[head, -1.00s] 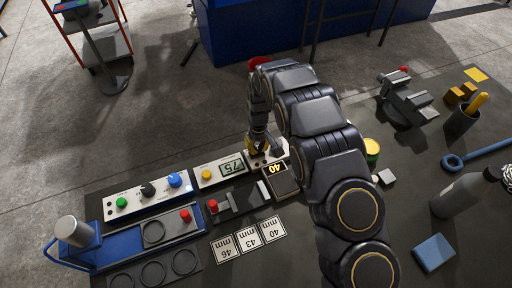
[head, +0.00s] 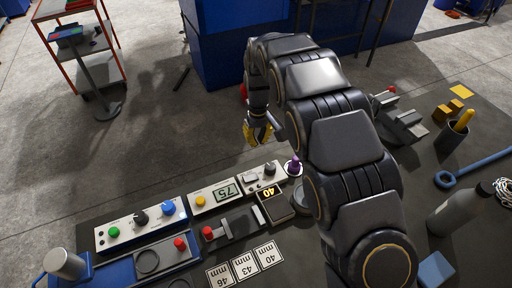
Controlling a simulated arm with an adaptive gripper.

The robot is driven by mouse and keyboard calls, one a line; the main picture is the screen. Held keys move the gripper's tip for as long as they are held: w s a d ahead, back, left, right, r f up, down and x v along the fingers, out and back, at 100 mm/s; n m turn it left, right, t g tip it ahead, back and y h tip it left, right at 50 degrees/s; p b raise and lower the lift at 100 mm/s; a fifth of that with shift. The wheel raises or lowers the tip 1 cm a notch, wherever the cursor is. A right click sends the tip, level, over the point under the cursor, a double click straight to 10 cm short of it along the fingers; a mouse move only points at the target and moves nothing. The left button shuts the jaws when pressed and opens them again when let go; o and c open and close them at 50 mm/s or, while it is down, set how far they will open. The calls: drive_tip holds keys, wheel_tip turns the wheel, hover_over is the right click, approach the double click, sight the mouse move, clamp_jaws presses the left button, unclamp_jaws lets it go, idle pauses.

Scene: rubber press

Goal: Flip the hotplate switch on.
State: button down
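A small white control box (head: 262,177) stands at the back edge of the dark bench, with a pale rocker-like switch (head: 250,179) on its left and a black knob (head: 269,168) on its right. I cannot read its label or tell the switch's position. My gripper (head: 257,133), with yellow-and-black fingers, hangs above and behind this box, apart from it. Its fingers are seen edge-on, so their opening is unclear. I see nothing held in it.
A device reading 40 (head: 275,204) lies in front. A purple-topped item (head: 294,166) stands at right, close to my arm.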

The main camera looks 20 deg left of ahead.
sight(248, 177)
drive_tip(key=shift+r, duration=0.1)
idle(0.3)
drive_tip(key=shift+s+a+r+g+y, duration=0.25)
drive_tip(key=shift+s+g+y, duration=0.05)
drive_tip(key=shift+g+y, duration=0.3)
drive_tip(key=f, duration=0.4)
drive_tip(key=s+a+f, duration=0.1)
drive_tip(key=f, duration=0.8)
drive_tip(key=shift+s+a+f, duration=0.3)
drive_tip(key=shift+f, duration=0.1)
drive_tip(key=shift+f, duration=0.1)
